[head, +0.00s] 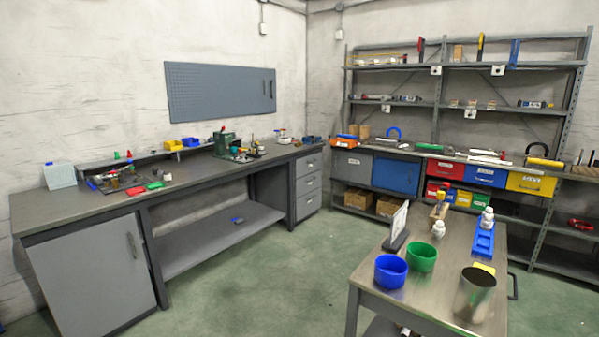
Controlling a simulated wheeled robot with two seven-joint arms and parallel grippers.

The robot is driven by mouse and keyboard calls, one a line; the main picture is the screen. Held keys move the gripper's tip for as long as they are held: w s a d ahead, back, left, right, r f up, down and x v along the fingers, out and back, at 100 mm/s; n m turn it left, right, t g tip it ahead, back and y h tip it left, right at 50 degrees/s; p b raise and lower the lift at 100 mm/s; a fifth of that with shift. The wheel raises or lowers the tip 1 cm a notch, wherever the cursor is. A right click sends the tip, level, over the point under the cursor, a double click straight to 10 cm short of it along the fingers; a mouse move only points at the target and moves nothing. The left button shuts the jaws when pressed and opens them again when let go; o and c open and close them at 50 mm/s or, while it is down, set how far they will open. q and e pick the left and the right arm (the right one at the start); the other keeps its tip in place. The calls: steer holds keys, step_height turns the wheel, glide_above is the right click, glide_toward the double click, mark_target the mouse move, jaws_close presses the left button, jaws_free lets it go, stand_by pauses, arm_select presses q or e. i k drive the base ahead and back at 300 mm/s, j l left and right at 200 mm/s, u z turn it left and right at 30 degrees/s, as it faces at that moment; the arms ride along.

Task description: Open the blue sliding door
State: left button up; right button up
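A blue door panel (396,175) sits in the cabinet under the shelf counter, at the middle right of the head view. A grey panel (352,166) of similar height is directly to its left. The blue panel looks closed, flush with the front, and I see no gap beside it. A small dark spot near its upper edge may be a handle, too small to tell. Neither of my grippers shows in the head view.
A metal table (440,272) with a blue bowl (391,271), a green bowl (421,257) and a metal cup (474,296) stands in front of the shelves at right. A long workbench (190,178) lines the left wall. The green floor (262,270) between them is clear.

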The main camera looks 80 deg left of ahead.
mark_target(402, 176)
steer(key=u, duration=1.75)
steer(key=i+j+u, duration=0.6)
steer(key=u, duration=0.25)
steer(key=i+u, duration=0.4)
steer(key=i+j+z, duration=0.1)
steer(key=i, duration=0.35)
steer(key=i+j+z, duration=0.15)
steer(key=i, duration=0.25)
steer(key=i+j+z, duration=0.1)
steer(key=i+j, duration=0.15)
steer(key=i, duration=0.2)
steer(key=i+l+z, duration=0.15)
steer(key=i+z, duration=0.25)
steer(key=i+l+z, duration=0.1)
steer(key=i+z, duration=0.2)
steer(key=z, duration=0.15)
steer(key=i+j+z, duration=0.1)
steer(key=i+z, duration=0.5)
steer(key=i, duration=1.55)
steer(key=i+l, duration=0.15)
steer(key=i, duration=0.4)
steer(key=i+l, duration=0.2)
steer(key=i, duration=0.4)
steer(key=i+l, duration=0.15)
steer(key=i, duration=0.4)
